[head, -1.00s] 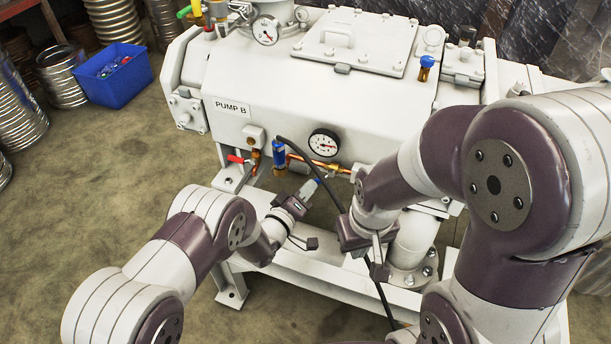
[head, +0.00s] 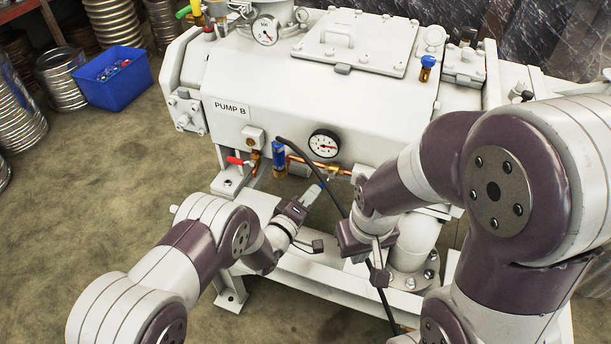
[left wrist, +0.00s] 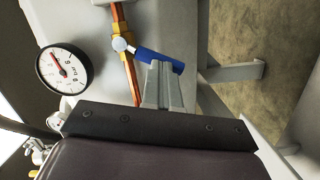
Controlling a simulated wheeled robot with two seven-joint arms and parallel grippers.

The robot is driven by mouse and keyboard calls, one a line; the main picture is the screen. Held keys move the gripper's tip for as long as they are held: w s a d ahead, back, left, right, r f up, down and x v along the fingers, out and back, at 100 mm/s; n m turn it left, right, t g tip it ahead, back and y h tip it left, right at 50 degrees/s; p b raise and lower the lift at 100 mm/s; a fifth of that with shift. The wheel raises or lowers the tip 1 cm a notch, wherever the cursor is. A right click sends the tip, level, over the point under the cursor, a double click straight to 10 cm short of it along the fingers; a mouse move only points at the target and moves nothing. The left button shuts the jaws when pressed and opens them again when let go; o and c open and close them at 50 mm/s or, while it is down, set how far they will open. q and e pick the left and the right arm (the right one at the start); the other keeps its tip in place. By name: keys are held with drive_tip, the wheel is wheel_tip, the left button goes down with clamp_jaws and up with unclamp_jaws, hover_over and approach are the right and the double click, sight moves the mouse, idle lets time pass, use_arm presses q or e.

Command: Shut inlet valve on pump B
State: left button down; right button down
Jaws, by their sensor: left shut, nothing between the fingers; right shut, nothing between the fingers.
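Pump B is the big white housing (head: 290,95) with the "PUMP B" label. On its lower front, a brass valve (left wrist: 122,45) with a blue lever sits on a copper pipe in the left wrist view. The blue lever (left wrist: 150,56) lies right at my left fingertips, partly covered by them; touching or just apart, I cannot tell. My left gripper (head: 312,193) is shut and empty, below the pump's gauge. A red lever (head: 240,161) is further left. My right gripper (head: 360,238) is shut to the right, its fingers hard to make out. Which lever is the inlet's is not marked.
A dial gauge (head: 323,143) and a blue cylinder (head: 279,158) with a black cable are close to the left gripper. The white frame (head: 330,280) runs below. A blue bin (head: 113,77) stands on the floor, upper left. Open floor (head: 90,190) lies at left.

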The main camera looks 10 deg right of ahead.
use_arm(q)
drive_tip(key=shift+s+d+f+n+b, duration=0.2)
drive_tip(key=shift+d+n+b, duration=0.25)
drive_tip(key=shift+n, duration=0.65)
use_arm(e)
drive_tip(key=shift+f, duration=0.4)
